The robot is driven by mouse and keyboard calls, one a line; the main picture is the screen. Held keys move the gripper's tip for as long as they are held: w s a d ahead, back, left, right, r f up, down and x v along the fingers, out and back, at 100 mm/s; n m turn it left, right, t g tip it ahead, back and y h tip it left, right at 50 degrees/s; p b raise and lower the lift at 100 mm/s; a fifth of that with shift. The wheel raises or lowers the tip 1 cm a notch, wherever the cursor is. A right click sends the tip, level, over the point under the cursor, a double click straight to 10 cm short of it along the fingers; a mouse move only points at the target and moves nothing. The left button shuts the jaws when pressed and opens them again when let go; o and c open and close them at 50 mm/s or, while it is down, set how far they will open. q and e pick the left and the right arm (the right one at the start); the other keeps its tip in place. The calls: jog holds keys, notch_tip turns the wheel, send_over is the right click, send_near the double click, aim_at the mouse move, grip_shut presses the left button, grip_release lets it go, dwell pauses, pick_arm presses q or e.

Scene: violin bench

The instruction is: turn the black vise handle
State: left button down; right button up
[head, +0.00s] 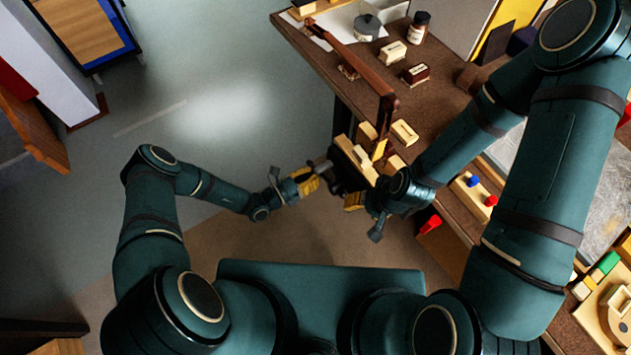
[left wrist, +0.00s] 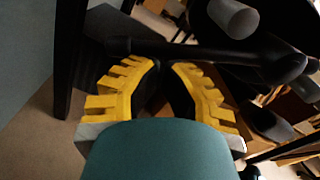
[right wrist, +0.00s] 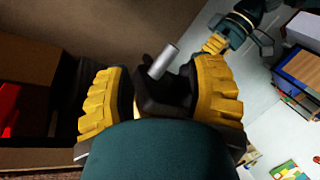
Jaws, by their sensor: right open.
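The vise (head: 347,180) is a dark shape at the near edge of the bench, with a pale wooden jaw (head: 357,160) above it. The black vise handle (left wrist: 205,52) shows in the left wrist view as a bar with rounded ends, crossing just beyond my left fingertips. A grey cylinder (left wrist: 234,17) stands out by it. My left gripper (head: 314,180) is left of the vise, its fingers drawn near each other; their contact with the bar is unclear. My right gripper (head: 358,202) is open below the vise. In the right wrist view a dark vise part (right wrist: 163,93) lies between its fingers.
The bench (head: 350,75) carries a long brown wooden piece (head: 355,55), a small bottle (head: 418,27), a round grey tin (head: 367,27) and small labelled blocks (head: 392,52). A red object (head: 430,223) is right of my right gripper. Open floor (head: 225,110) lies to the left.

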pick_arm(q)
jog(key=shift+w+a+r+m+p, duration=0.15)
jog(key=shift+w+r+m+p, duration=0.1)
jog(key=shift+r+m+p, duration=0.35)
jog(key=shift+w+a+r+m+p, duration=0.25)
jog(key=shift+r+m+p, duration=0.1)
jog(key=shift+r+m, duration=0.35)
jog(key=shift+w+a+r+m+p, duration=0.1)
jog(key=shift+w+r+m+p, duration=0.15)
jog(key=shift+r+m+p, duration=0.4)
jog(key=shift+f, duration=0.1)
